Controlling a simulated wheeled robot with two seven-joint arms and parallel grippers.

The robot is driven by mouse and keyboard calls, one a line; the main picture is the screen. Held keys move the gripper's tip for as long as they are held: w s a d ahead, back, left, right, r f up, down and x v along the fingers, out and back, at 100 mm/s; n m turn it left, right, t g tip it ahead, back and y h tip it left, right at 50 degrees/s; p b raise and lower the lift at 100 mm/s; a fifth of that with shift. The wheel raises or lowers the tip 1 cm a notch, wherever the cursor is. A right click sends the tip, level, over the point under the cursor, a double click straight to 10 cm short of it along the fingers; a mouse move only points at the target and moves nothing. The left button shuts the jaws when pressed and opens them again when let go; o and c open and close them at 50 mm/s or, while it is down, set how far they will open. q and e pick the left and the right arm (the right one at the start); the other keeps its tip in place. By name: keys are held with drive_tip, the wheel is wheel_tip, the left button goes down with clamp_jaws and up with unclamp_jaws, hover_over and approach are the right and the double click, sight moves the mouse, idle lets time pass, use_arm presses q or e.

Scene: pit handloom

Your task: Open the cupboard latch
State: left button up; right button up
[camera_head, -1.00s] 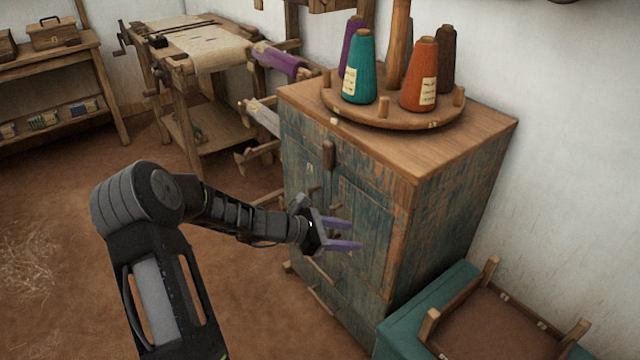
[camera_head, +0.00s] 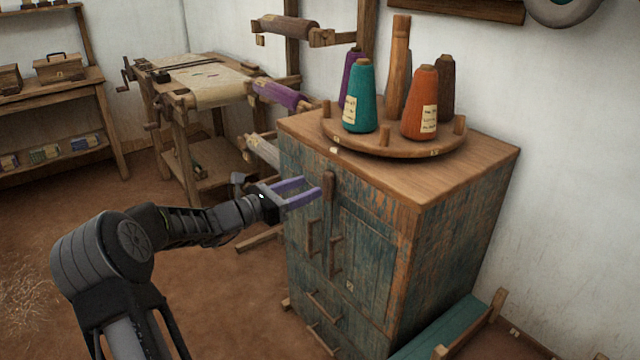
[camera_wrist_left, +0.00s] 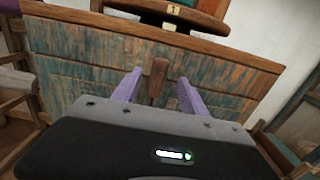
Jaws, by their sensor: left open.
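The cupboard (camera_head: 375,235) has worn blue-green wooden doors and a brown top. Its latch (camera_head: 329,187) is a small upright wooden bar near the top of the front, where the doors meet. It also shows in the left wrist view (camera_wrist_left: 157,76), upright, between the two purple fingers. My left gripper (camera_head: 304,193) is open, just left of the latch in the head view, its fingers pointing at it. I cannot tell whether a finger touches the latch. My right gripper is not in view.
Two vertical door handles (camera_head: 335,257) stand out below the latch, with drawer handles lower down. A round rack (camera_head: 400,148) with several yarn cones stands on the cupboard. A loom (camera_head: 205,80) stands behind left. A teal bench (camera_head: 440,335) is at the right front.

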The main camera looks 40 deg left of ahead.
sight(325, 180)
use_arm(q)
drive_tip(key=x, duration=0.5)
clamp_jaws()
idle(0.5)
